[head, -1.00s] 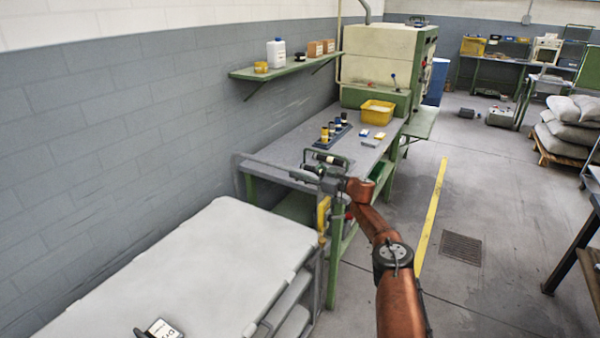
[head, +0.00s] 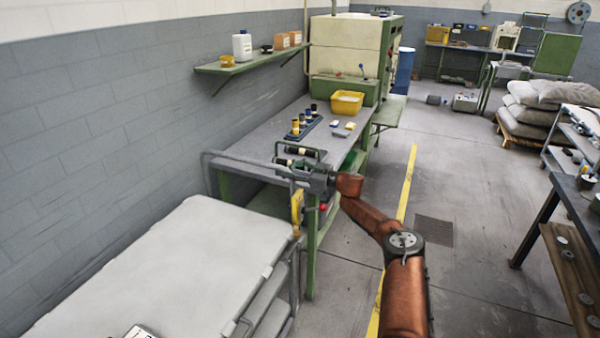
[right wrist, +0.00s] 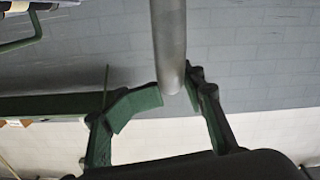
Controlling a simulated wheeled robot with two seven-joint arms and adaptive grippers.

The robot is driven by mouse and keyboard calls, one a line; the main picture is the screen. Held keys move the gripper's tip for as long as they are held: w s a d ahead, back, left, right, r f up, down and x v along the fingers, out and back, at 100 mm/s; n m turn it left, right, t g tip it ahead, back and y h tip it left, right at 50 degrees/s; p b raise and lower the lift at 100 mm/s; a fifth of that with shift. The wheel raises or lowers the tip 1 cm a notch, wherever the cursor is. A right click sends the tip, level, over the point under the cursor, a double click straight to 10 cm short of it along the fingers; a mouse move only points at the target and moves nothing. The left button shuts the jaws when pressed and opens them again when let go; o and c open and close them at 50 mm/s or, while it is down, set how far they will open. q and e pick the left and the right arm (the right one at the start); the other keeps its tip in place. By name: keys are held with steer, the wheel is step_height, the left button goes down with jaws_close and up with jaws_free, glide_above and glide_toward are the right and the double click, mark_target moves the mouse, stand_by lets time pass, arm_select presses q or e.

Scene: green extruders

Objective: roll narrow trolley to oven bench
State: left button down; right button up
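The narrow trolley (head: 170,265), with a pale grey-white top and grey tube frame, fills the lower left of the head view. Its tube handle (head: 235,157) rises at the far end, towards the bench. My right gripper (head: 302,168) is at the handle's right part. In the right wrist view, the green-padded fingers (right wrist: 174,92) close on both sides of a grey tube (right wrist: 168,40). The oven bench (head: 262,140), grey-topped with green legs, stands just beyond the trolley, along the wall. My left gripper is out of view.
A cream oven (head: 345,45) stands at the bench's far end. Bottles and a yellow tub (head: 347,102) are on the bench. A wall shelf (head: 250,62) hangs above. Open floor with a yellow line (head: 408,185) lies to the right, before a dark table (head: 560,215) and stacked sacks (head: 530,110).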

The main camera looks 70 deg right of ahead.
steer(key=shift+s+r, duration=0.1)
steer(key=shift+s, duration=2.85)
steer(key=shift+w, duration=0.1)
